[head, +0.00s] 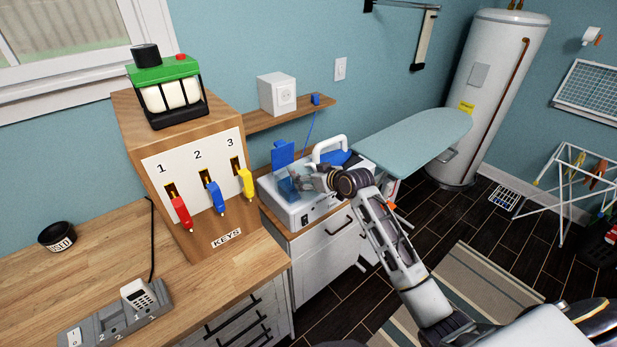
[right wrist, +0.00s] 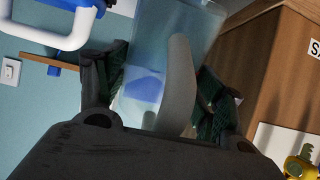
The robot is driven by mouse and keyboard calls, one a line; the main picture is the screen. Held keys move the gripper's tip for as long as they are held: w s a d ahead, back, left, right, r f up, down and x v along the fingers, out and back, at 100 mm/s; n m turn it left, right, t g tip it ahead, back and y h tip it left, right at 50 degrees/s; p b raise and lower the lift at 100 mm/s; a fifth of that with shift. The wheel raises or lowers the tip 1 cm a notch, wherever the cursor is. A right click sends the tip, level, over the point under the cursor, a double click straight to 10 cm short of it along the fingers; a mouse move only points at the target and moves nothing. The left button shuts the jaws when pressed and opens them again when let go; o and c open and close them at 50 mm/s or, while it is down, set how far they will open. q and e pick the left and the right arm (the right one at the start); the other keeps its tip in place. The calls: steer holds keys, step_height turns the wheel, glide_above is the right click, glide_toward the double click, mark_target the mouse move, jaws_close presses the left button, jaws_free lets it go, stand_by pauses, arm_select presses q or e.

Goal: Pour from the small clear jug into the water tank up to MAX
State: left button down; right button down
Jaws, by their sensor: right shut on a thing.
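My right gripper (head: 308,180) is shut on the small clear jug (head: 287,189), over the left part of a white appliance (head: 318,205). In the right wrist view the jug (right wrist: 200,18) is a clear, bluish vessel, with its pale handle (right wrist: 181,75) between my fingers. The jug looks tilted, but I cannot tell whether anything flows from it. A blue flap (head: 283,153) stands raised behind the jug. The water tank's opening and any MAX mark are hidden or too small to make out. My left gripper is out of view.
A white iron handle (head: 329,148) stands at the back of the appliance. The wooden key box (head: 200,150) is close on the left, with red, blue and yellow tags. A wooden shelf (head: 262,122) is behind. An ironing board (head: 415,135) extends to the right.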

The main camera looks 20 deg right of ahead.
steer(key=shift+w+a+r+g+h, duration=0.15)
steer(key=shift+r+g+h, duration=0.1)
steer(key=shift+r+g, duration=0.5)
steer(key=shift+w+d+r+g+h, duration=0.15)
steer(key=shift+r+g+h, duration=0.1)
steer(key=shift+r+g, duration=0.45)
stand_by(6.5)
